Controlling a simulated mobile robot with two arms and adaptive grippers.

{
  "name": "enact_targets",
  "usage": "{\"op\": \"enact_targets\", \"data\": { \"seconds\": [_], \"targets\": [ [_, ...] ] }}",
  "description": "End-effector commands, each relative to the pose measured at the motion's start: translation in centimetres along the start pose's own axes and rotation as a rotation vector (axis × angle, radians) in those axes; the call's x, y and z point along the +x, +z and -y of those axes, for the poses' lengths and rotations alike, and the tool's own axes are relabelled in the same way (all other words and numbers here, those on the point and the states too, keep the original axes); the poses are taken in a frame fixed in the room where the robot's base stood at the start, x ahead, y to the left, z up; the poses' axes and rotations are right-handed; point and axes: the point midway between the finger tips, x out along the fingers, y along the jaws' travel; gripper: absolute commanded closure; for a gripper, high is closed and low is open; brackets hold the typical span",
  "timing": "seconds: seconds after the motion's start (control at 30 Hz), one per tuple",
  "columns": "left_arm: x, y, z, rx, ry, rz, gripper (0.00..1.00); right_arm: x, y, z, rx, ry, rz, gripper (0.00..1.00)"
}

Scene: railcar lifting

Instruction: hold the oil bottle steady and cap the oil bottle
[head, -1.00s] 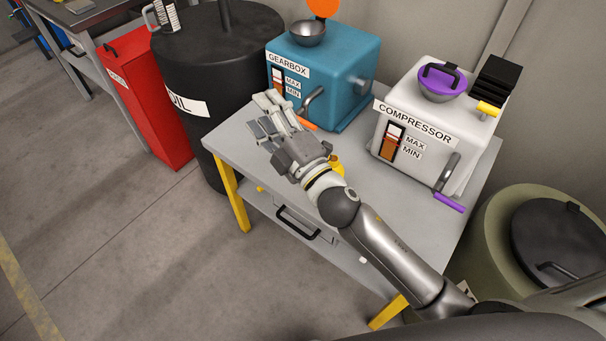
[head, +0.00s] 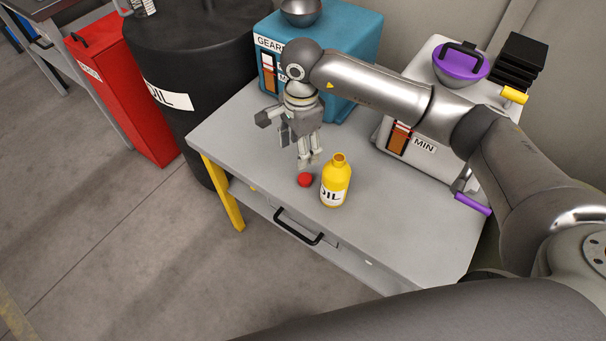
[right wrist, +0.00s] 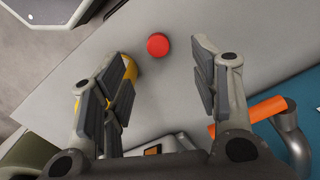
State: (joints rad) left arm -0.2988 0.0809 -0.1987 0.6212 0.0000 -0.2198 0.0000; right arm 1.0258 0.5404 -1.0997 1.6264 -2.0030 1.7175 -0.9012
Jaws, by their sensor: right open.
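The yellow oil bottle (head: 335,184) stands upright on the grey table with its neck open. The red cap (head: 305,180) lies on the table just left of the bottle. My right gripper (head: 308,163) points down above the table, right behind the cap. In the right wrist view the right gripper (right wrist: 160,66) is open and empty. The cap (right wrist: 158,46) shows there beyond the gap between the fingers. The bottle (right wrist: 130,68) is partly hidden behind the left finger in that view. My left gripper is not in view.
The white compressor (head: 420,155) stands at the right of the table (head: 235,135). A black oil drum (head: 195,60) is beside the table's left edge.

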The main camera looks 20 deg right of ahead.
Motion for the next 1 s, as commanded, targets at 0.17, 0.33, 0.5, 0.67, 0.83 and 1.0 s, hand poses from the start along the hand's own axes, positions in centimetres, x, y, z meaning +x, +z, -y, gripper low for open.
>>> {"op": "enact_targets", "data": {
  "seconds": [0.17,0.33,0.5,0.67,0.83,1.0],
  "targets": [
    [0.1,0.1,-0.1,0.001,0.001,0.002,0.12,-0.3,-1.1,0.0,-0.002,0.007,-0.045,0.44],
    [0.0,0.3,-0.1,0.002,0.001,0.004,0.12,-0.2,-1.1,0.0,-0.002,0.007,-0.041,0.44],
    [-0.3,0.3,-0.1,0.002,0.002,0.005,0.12,1.0,-1.1,-0.1,0.000,0.011,-0.039,0.44],
    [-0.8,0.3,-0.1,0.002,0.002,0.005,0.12,3.9,-1.1,-0.2,0.000,0.014,-0.038,0.44],
    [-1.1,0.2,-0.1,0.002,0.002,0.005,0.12,6.1,-1.2,-0.1,0.000,0.008,-0.038,0.44],
    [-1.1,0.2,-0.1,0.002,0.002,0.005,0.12,6.7,-1.2,-0.1,-0.001,0.008,-0.038,0.44]
  ]
}}
